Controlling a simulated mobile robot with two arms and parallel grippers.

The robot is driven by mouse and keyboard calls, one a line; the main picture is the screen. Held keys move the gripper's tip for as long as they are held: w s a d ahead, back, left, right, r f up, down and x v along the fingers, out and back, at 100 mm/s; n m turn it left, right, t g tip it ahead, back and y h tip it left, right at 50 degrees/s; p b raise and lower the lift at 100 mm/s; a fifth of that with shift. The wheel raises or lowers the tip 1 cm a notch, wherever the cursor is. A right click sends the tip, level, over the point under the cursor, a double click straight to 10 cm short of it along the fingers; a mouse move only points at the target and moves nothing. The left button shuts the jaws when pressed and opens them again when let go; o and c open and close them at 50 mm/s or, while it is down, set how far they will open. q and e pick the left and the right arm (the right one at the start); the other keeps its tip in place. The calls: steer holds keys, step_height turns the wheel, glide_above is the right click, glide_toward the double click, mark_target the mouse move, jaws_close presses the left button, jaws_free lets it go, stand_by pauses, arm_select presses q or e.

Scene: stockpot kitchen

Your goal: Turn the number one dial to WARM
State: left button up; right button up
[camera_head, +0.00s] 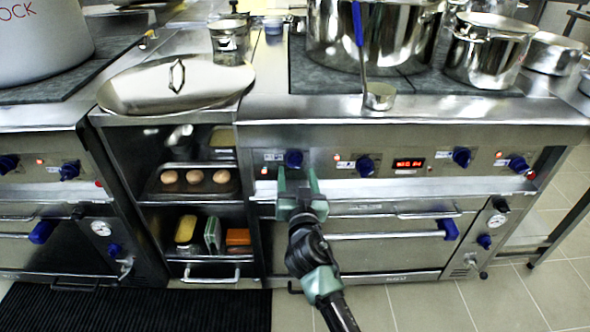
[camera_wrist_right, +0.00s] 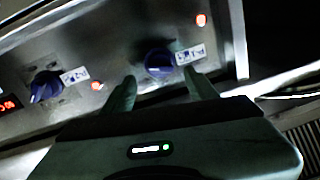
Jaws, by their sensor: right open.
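A row of blue dials runs along the steel stove's control panel (camera_head: 440,160) in the head view. The leftmost dial (camera_head: 294,159) has a small white label beside it, too small to read. My right gripper (camera_head: 297,172) is open in front of this dial, its fingers pointing at the panel. In the right wrist view, which shows the panel roughly upside down, the dial (camera_wrist_right: 158,63) appears just beyond and between the open fingertips (camera_wrist_right: 160,78). I cannot tell whether they touch it. My left gripper is not in view.
A second dial (camera_head: 365,166) and a red display (camera_head: 409,163) sit to the right. A ladle (camera_head: 380,96) and large pots stand on the stovetop above. An oven handle (camera_head: 390,236) runs below. Shelves with eggs (camera_head: 195,177) are at the left.

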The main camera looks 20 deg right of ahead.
mark_target(295, 166)
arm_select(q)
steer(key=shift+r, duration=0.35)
arm_select(e)
steer(key=shift+x, duration=2.3)
steer(key=shift+f, duration=0.1)
jaws_close()
